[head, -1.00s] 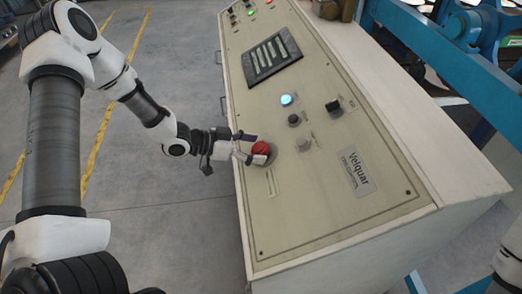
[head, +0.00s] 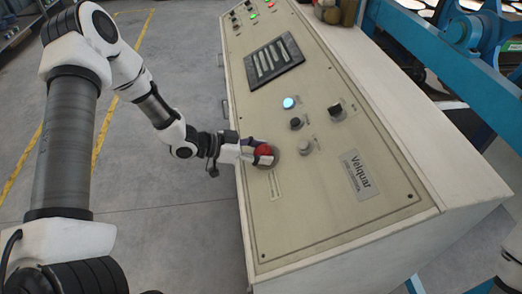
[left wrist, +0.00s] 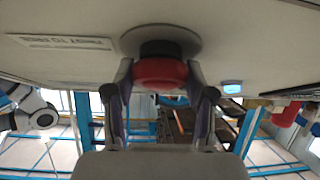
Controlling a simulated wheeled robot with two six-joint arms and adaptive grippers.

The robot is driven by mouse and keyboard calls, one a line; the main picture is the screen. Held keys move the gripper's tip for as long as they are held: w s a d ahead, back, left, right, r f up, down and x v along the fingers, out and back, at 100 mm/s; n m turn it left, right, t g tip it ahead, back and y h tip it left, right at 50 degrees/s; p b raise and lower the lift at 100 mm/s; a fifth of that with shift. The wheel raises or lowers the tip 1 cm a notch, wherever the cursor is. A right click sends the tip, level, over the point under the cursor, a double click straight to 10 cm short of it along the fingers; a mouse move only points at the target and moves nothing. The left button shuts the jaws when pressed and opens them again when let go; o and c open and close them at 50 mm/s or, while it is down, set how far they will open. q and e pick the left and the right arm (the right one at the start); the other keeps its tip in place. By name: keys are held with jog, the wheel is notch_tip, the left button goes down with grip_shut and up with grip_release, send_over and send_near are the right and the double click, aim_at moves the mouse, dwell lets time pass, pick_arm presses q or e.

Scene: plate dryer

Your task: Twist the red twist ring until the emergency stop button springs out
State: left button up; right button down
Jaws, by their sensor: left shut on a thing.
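The red twist ring of the emergency stop button (head: 265,150) is at the near left part of the sloped control panel. My left gripper (head: 258,152) is at it, with its fingers on either side of the red ring. In the left wrist view the red ring (left wrist: 160,72) sits below a black collar on a round grey base, between the two fingers, and the left gripper (left wrist: 162,85) is shut on it. The fingers partly cover the ring in the head view. My right gripper is not in view; only a bit of white arm shows at the lower right edge.
The beige control panel (head: 330,205) carries a lit blue button (head: 289,103), a black knob (head: 296,123), a grey button (head: 305,147) and a black selector (head: 335,108) near the red ring. Blue machine framing (head: 430,45) stands at right. Open floor lies left of the panel.

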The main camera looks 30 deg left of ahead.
pick_arm(q)
jog(key=m+g+h+p, duration=0.1)
jog(key=m+g+p, duration=0.1)
jog(key=m, duration=0.2)
jog(key=shift+r+m+g, duration=0.15)
jog(key=shift+m+g, duration=0.15)
jog(key=shift+m+g+h+p, duration=0.5)
jog(key=shift+m+g+p, duration=0.45)
jog(key=shift+m, duration=0.85)
jog(key=shift+g, duration=0.25)
jog(key=o, duration=1.2)
jog(key=shift+f, duration=0.2)
jog(key=shift+a+r, duration=0.1)
